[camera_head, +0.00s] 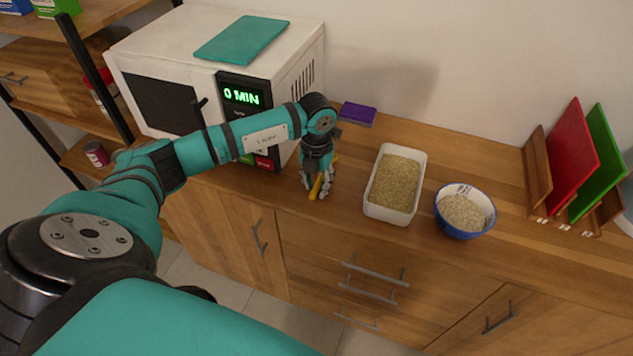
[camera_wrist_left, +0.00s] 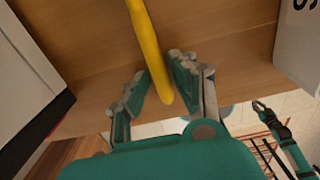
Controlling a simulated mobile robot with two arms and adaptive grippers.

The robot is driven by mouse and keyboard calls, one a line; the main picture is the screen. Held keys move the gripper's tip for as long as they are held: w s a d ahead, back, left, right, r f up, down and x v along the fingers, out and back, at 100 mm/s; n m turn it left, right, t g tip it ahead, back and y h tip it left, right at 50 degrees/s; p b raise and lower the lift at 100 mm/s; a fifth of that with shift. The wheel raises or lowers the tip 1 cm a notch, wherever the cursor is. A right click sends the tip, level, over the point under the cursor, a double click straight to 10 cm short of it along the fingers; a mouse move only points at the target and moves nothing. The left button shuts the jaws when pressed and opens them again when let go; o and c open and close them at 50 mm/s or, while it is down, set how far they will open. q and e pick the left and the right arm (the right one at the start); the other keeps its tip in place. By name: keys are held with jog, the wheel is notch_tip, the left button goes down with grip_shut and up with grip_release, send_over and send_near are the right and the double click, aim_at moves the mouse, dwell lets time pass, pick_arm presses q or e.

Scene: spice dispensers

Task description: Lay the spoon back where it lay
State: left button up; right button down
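The yellow spoon (camera_head: 316,187) is in my left gripper (camera_head: 318,188), over the counter between the microwave and the white container. In the left wrist view the yellow handle (camera_wrist_left: 148,45) runs from the top edge down between the fingertips of the left gripper (camera_wrist_left: 160,78). The fingers are drawn in close on both sides of it. The spoon's far end is outside that view. I cannot tell whether the spoon touches the counter. What looks like my right arm's end (camera_wrist_left: 262,108) shows small at the lower right of the wrist view; its finger state is unclear.
A white container (camera_head: 376,210) of grain and a blue bowl (camera_head: 462,233) of flakes stand right of the gripper. The microwave (camera_head: 170,45) is at left, a purple sponge (camera_head: 358,113) behind. A rack with red (camera_head: 570,155) and green boards stands far right. Bare counter (camera_head: 345,180) surrounds the gripper.

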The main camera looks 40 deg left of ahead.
aim_at(317, 183)
pick_arm(q)
jog(key=shift+o, duration=0.9)
jog(key=shift+r, duration=0.15)
jog(key=r, duration=0.1)
jog(key=r+b, duration=0.1)
jog(key=r, duration=0.2)
jog(key=shift+w+a+b, duration=0.2)
jog(key=shift+w+b, duration=0.1)
jog(key=shift+b, duration=0.05)
notch_tip(317, 183, up, 13)
jog(key=b, duration=0.1)
jog(key=shift+b, duration=0.3)
jog(key=shift+r, duration=0.1)
